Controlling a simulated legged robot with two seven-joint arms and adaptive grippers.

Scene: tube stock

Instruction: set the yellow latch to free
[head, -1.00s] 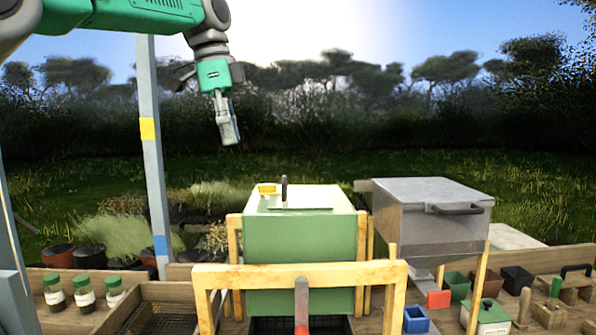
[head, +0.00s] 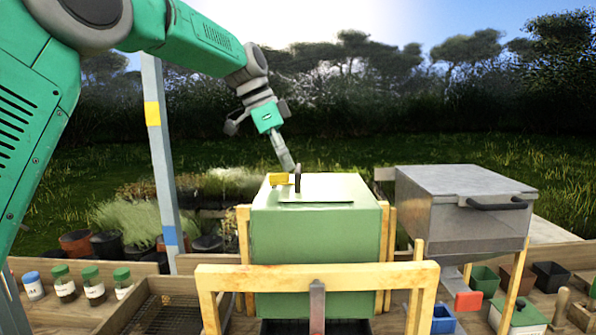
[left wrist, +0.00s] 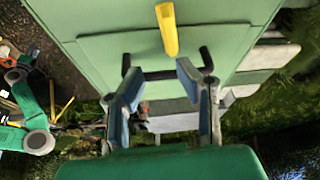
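The yellow latch (head: 278,179) sits on top of the green box (head: 315,240), near its back left, beside a dark upright handle (head: 297,178). In the left wrist view the yellow latch (left wrist: 168,30) is a tapered lever on the green lid, and the dark handle (left wrist: 207,60) lies closer to the fingertips. My left gripper (head: 290,166) is just above and behind the latch and handle, pointing down. In the left wrist view its two fingers (left wrist: 158,74) are spread apart, with nothing clearly held. The latch is beyond the fingertips. My right gripper is out of view.
A wooden frame (head: 318,275) stands in front of the green box. A grey metal box (head: 465,205) with a handle stands to the right. Lidded jars (head: 93,285) are at the left. Small coloured bins sit at the right.

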